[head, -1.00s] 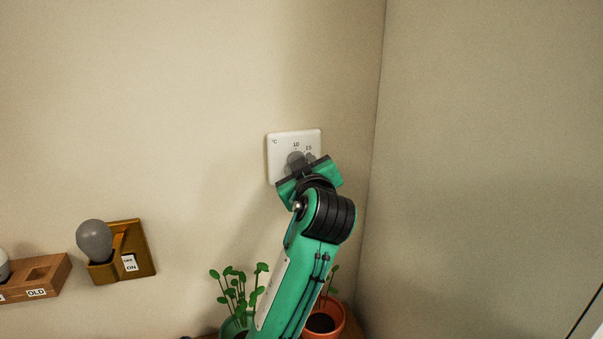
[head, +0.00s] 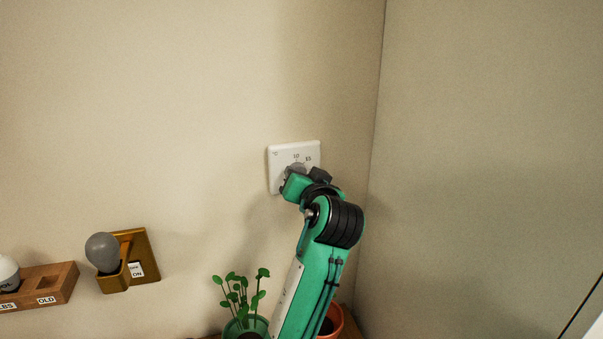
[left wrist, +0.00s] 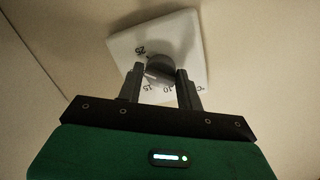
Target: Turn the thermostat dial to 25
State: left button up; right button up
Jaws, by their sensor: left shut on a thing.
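In the left wrist view the plate (left wrist: 190,38) shows 25, 15, 10 and °C, and the dial (left wrist: 160,66) sits between the two dark fingers of my left gripper (left wrist: 161,74). The gripper is shut on the dial. The number the dial points to cannot be told clearly. My right gripper is not in view.
A wooden block (head: 62,285) labelled OLD is at far left. A potted plant (head: 238,296) and an orange pot (head: 335,322) stand below the thermostat.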

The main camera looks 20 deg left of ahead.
pick_arm(q)
jog(key=shift+m+y, duration=0.3)
jog(key=shift+m, duration=1.5)
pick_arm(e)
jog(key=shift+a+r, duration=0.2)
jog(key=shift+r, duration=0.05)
pick_arm(q)
jog(key=shift+r, duration=0.1)
jog(key=o, duration=1)
jog(key=shift+c, duration=0.2)
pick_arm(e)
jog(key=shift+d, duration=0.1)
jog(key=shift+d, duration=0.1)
